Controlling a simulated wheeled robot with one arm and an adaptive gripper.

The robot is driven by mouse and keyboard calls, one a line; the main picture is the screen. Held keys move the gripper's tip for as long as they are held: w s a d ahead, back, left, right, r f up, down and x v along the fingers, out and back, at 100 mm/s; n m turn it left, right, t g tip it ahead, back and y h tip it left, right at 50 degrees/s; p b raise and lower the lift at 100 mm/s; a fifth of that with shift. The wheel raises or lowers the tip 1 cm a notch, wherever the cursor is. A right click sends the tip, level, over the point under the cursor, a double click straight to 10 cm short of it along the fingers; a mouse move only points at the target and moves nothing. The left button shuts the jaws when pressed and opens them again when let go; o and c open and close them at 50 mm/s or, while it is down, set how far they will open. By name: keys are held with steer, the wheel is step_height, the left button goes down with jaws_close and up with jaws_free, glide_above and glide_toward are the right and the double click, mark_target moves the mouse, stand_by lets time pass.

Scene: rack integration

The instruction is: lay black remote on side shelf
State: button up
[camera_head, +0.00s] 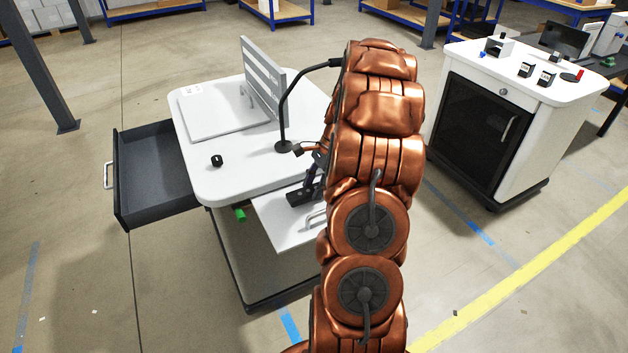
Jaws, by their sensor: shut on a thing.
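The side shelf (278,229) is a white panel at the front right of the white workstation, just below its top. The black remote (298,198) is a small dark block over the shelf's back part. My gripper (309,190) is shut on the remote from above, low over the shelf. My copper arm hides part of the gripper and the shelf's right side. I cannot tell whether the remote touches the shelf.
A dark drawer (155,175) stands open at left. A white cabinet (500,120) stands at right, with clear floor between.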

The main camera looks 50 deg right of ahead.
steer(key=shift+f, duration=0.55)
steer(key=shift+f, duration=0.3)
steer(key=o, duration=1.3)
steer(key=shift+c, duration=0.2)
steer(key=v, duration=1.2)
